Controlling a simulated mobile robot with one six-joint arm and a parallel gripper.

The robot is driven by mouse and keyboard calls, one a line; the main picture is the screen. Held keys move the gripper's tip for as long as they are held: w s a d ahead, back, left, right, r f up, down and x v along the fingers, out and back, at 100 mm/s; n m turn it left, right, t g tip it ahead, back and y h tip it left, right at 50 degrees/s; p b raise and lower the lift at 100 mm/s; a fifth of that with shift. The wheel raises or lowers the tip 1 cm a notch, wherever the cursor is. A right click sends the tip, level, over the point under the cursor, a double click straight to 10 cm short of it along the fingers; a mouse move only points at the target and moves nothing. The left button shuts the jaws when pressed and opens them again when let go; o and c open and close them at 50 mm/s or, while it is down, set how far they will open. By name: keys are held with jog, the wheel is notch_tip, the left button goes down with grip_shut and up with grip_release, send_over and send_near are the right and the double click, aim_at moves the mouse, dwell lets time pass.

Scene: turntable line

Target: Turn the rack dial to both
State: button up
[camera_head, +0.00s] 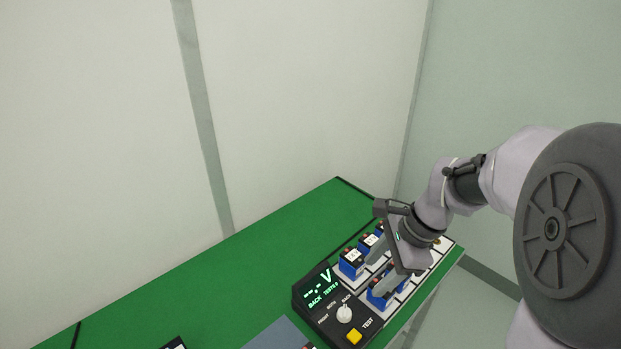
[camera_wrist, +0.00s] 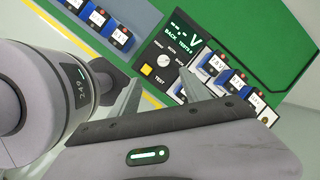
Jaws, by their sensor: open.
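The rack dial (camera_head: 344,314) is a round white knob on a black panel, with FRONT, BOTH and BACK printed around it. The green display (camera_head: 318,288) above it reads dashes, V and BACK. The dial also shows in the wrist view (camera_wrist: 163,60), beside the yellow TEST button (camera_wrist: 146,70). Its pointer is too small to read surely. My gripper (camera_head: 379,268) is open, above the rack's battery rows, to the upper right of the dial and apart from it. Its two fingers (camera_wrist: 161,85) frame the panel's lower part in the wrist view and hold nothing.
Blue-and-white batteries (camera_head: 351,264) stand in rows on the rack, close by my gripper and partly hidden by it. More blue batteries (camera_wrist: 98,17) show at the left of the wrist view. Pale walls stand behind.

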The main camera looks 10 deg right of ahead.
aim_at(346, 311)
jog(key=w+a+f+m+b, duration=0.1)
jog(key=f+b, duration=0.1)
jog(key=f, duration=0.4)
jog(key=w+a+f+b, duration=0.1)
jog(key=f+b, duration=0.1)
jog(key=f, duration=0.4)
jog(key=w+a+f+m+b, duration=0.1)
jog(key=a+f+b, duration=0.1)
jog(key=f, duration=0.4)
jog(key=shift+w+f+m+g+y+b, duration=0.1)
jog(key=shift+f+m+g+y+b, duration=0.25)
jog(key=shift+b, duration=0.2)
jog(key=shift+c, duration=0.4)
grip_shut()
